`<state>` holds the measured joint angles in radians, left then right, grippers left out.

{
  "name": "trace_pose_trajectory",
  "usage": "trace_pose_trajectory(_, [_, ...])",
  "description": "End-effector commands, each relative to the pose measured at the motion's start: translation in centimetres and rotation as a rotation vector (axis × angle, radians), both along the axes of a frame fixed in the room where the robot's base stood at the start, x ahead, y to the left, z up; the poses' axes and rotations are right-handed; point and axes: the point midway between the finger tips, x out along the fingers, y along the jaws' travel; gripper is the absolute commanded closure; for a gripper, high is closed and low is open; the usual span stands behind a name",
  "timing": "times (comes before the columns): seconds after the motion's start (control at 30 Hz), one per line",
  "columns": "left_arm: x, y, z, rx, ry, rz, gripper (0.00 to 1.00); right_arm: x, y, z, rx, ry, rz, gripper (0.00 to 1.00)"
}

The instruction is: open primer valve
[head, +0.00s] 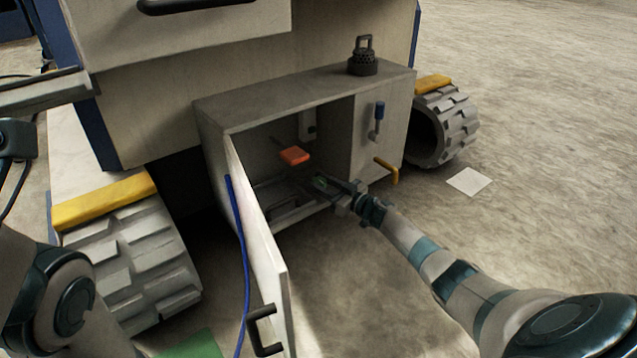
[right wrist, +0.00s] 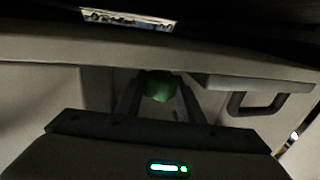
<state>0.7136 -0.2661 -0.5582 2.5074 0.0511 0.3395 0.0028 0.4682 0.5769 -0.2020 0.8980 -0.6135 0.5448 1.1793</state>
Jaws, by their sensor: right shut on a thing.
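An open cabinet (head: 222,116) is set low in the machine, with its door (head: 262,250) swung out toward me. My right gripper (head: 322,184) reaches into the lower right of the opening. In the right wrist view it is shut on a rounded green knob (right wrist: 159,86) between its fingers. I cannot tell for certain whether this knob is the primer valve, or how far it is turned. An orange-red handle (head: 294,155) is inside the cabinet, above and left of the gripper, apart from it.
A black vented cap (head: 362,62) stands on top. A blue cable (head: 240,260) hangs along the door. Treaded wheels (head: 128,255) flank the cabinet. The floor at right is mostly clear.

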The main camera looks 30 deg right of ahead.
Motion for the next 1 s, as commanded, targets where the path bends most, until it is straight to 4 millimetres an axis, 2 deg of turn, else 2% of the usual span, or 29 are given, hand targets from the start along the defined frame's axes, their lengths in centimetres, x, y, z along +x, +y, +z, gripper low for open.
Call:
trace_pose_trajectory(0.57, [-0.39,0.19,0.13,-0.005,-0.018,0.012,1.00,0.02,-0.04,-0.01,-0.001,0.001,0.057,0.88])
trace_pose_trajectory(0.6, [-0.37,0.19,0.12,-0.005,-0.018,0.012,1.00,0.03,-0.03,-0.01,-0.001,0.001,0.057,0.63])
trace_pose_trajectory(0.67, [-0.34,0.19,0.10,-0.005,-0.017,0.012,1.00,0.03,-0.02,-0.02,-0.001,0.001,0.057,0.49])
trace_pose_trajectory(1.0, [-0.13,0.19,0.04,-0.005,-0.009,0.012,1.00,-0.02,0.01,-0.02,0.000,0.001,0.058,0.47])
